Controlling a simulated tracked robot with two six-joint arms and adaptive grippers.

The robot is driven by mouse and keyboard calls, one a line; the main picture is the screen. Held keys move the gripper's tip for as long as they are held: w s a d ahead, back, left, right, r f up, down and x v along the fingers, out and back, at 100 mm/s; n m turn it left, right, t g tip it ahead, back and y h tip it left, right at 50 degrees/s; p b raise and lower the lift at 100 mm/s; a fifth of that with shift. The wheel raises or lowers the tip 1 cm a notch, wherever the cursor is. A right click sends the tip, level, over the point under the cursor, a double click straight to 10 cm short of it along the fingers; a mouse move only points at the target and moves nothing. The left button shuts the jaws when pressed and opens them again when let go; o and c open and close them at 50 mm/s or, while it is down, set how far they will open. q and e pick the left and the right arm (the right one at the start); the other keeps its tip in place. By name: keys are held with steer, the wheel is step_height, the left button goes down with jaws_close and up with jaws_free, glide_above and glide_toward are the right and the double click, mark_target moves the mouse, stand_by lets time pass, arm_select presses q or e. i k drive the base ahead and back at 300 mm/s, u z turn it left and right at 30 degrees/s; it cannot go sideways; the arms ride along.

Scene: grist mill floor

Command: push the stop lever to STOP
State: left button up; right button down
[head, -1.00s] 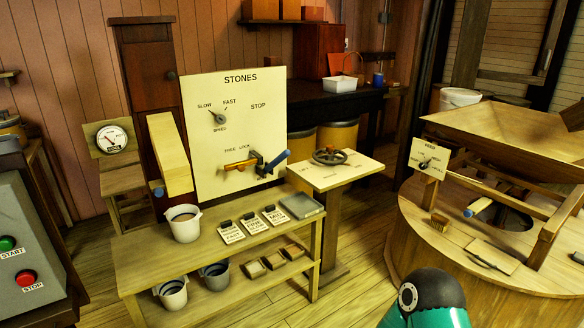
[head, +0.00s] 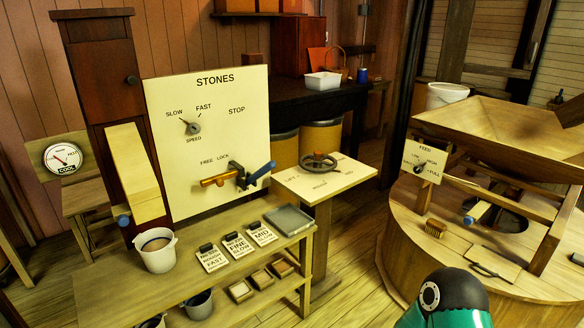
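The cream STONES panel (head: 180,170) stands upright behind the bench, left of centre. Its printed STOP label (head: 237,111) is at the upper right. Low on the panel, a blue-handled lever (head: 260,173) slants up to the right, below the STOP label. Beside it a lever with an orange handle (head: 212,181) points left under the FREE and LOCK labels. No name plate shows which is the stop lever. The speed knob (head: 194,128) points up-left toward SLOW. Neither gripper is in view; only a teal part of my arm shows at the bottom right.
The wooden bench (head: 110,278) in front of the panel bears a white bucket (head: 156,250), several cards and a grey tray (head: 289,219). A handwheel (head: 319,162) sits on a stand to the right. The round millstone casing (head: 405,235) fills the right. Floor is bare between.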

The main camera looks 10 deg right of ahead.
mark_target(269, 166)
steer(key=z, duration=0.1)
steer(key=i, duration=1.15)
steer(key=u, duration=0.3)
